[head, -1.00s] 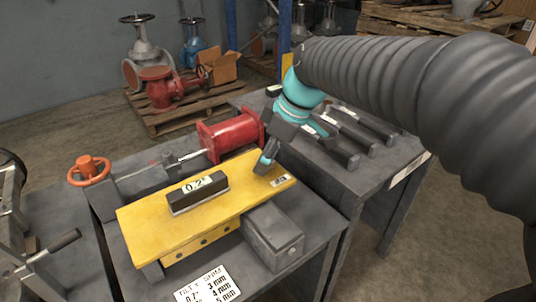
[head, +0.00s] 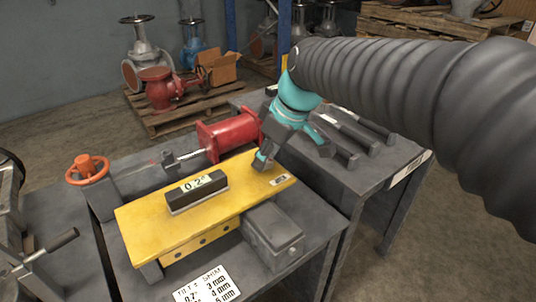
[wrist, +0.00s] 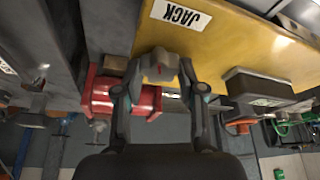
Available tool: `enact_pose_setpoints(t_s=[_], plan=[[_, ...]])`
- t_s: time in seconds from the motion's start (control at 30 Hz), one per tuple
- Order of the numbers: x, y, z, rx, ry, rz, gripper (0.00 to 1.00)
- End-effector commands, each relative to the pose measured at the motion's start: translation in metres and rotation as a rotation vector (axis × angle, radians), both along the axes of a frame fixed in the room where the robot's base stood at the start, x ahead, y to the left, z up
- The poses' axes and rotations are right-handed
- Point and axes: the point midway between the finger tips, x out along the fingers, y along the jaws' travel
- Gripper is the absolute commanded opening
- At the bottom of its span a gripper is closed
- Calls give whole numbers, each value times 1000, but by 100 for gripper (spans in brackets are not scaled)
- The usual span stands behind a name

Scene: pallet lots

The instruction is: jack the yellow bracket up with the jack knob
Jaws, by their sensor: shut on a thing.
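The yellow bracket (head: 150,222) lies as a long plate on the grey bench. A dark block with a "0.2°" readout (head: 197,187) sits on it. A label (head: 281,180) is on its right end; in the wrist view the label reads "JACK" on the yellow plate (wrist: 230,35). My gripper (head: 268,160) is at that right end, beside the label. In the wrist view, my gripper (wrist: 158,75) is shut on the grey jack knob (wrist: 159,66), at the plate's edge. In the head view the fingers hide the knob.
A red cylinder (head: 228,137) stands close behind the bracket. An orange handwheel (head: 87,167) is at left. A grey box (head: 272,233) and a tilt and shim card (head: 208,285) lie in front. Dark bars (head: 350,135) lie on the right bench.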

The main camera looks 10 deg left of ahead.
Motion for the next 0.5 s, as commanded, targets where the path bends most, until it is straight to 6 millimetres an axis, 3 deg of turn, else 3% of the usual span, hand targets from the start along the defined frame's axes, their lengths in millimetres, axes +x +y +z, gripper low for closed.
enact_pose_setpoints(t_s=[0.5], plan=[[-3, 2, -1, -1, -1, -486, 5]])
